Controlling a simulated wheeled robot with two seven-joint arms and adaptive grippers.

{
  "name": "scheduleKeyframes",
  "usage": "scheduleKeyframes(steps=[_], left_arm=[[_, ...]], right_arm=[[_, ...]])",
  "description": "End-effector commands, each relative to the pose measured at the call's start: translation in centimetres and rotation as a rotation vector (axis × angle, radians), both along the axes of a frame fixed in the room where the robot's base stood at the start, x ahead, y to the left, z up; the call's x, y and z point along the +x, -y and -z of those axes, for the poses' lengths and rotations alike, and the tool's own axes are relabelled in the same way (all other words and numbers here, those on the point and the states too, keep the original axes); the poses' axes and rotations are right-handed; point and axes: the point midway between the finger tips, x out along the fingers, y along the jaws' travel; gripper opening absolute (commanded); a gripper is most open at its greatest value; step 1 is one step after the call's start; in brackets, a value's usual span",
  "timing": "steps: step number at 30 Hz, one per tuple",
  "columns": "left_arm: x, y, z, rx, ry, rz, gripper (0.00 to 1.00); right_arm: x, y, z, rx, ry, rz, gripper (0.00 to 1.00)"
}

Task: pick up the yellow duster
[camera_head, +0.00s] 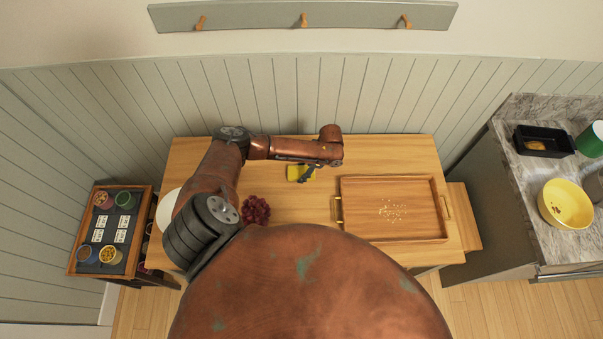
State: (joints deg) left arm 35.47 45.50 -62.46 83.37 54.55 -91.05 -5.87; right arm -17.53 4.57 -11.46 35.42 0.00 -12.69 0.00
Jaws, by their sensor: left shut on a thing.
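The yellow duster (294,173) is at the back middle of the wooden table (300,210), small in view and partly covered by my left gripper. My left gripper (307,174) comes in from the left, points down at the duster and is shut on it. I cannot tell whether the duster touches the table or is just above it. My right gripper is not in view.
A wooden tray (355,190) with small crumbs stands right of the duster. Red grapes (256,210) lie left of centre, with a white plate (166,208) behind my arm. A yellow bowl (566,204) is on the right counter. The panelled wall is close behind.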

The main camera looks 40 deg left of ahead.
Motion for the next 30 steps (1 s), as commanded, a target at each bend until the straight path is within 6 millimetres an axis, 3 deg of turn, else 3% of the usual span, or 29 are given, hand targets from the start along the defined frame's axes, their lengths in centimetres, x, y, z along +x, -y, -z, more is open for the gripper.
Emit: scheduleKeyframes(steps=[4, 17, 21, 30], left_arm=[[0.0, 0.0, 0.0, -0.001, 0.001, 0.000, 0.28], [0.0, 0.0, -1.0, -0.001, 0.001, 0.000, 0.28], [0.1, 0.0, -3.1, -0.001, 0.003, 0.001, 0.28], [0.2, 5.7, -9.4, -0.005, 0.004, 0.005, 0.28]], right_arm=[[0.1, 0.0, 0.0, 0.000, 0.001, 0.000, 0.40], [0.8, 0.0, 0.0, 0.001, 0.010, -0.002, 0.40], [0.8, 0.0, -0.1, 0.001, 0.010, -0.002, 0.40], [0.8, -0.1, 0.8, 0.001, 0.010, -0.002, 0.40]])
